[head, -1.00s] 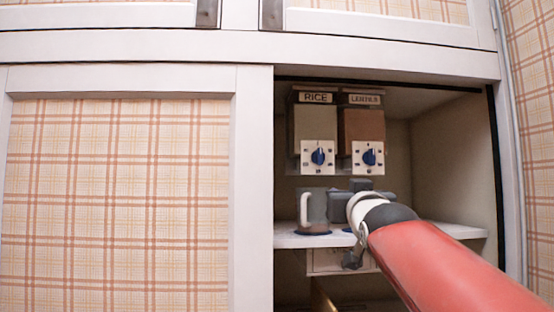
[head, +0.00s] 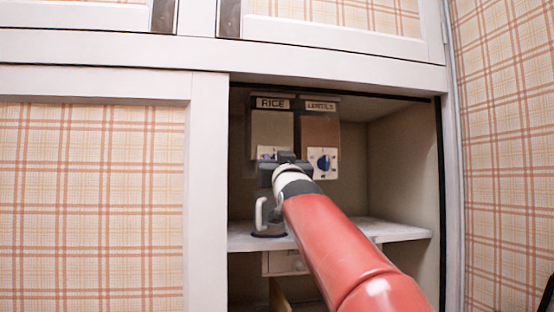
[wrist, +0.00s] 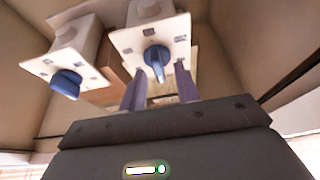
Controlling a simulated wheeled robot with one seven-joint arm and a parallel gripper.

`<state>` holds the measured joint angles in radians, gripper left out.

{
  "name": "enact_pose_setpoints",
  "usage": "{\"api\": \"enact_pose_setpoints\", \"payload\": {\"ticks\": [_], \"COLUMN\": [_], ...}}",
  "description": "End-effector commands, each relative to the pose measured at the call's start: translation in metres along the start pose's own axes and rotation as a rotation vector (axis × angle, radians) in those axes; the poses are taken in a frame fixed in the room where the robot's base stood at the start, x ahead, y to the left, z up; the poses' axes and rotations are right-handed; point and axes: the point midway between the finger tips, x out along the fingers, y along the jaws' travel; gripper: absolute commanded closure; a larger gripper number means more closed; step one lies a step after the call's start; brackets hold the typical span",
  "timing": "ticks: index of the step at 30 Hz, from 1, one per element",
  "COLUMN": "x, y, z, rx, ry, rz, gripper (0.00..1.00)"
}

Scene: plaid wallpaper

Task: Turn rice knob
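The rice dispenser (head: 272,128), with a RICE label, hangs at the left inside the open cabinet. Its blue knob sits on a white dial plate (head: 265,153), mostly hidden behind my gripper in the head view. In the wrist view the rice knob (wrist: 157,58) shows clearly, with its pointer toward the bottom of the picture. My gripper (wrist: 160,92) is open, its two fingers apart with the rice knob in line between them. I cannot tell whether either finger touches it. In the head view my gripper (head: 285,160) is at the dial's height.
The lentils dispenser (head: 320,130) hangs close on the right; its blue knob (head: 323,163) appears at the left in the wrist view (wrist: 66,83). A mug (head: 268,215) stands on the shelf (head: 390,230) below. The cabinet's right side has free room.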

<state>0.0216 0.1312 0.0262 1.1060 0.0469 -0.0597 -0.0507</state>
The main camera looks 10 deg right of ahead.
Motion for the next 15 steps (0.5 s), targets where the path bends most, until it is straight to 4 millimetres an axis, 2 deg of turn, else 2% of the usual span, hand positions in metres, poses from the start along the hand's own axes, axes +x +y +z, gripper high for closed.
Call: {"api": "enact_pose_setpoints", "payload": {"ticks": [4, 11, 15], "x": [-0.0004, -0.0005, -0.0005], "y": [0.0001, 0.0002, 0.0002], "z": [0.0003, 0.0003, 0.0003], "rx": [0.0, -0.001, -0.001], "ry": [0.0, 0.0, 0.0], "rz": [0.0, 0.0, 0.0], "gripper": [0.68, 0.98, 1.0]}}
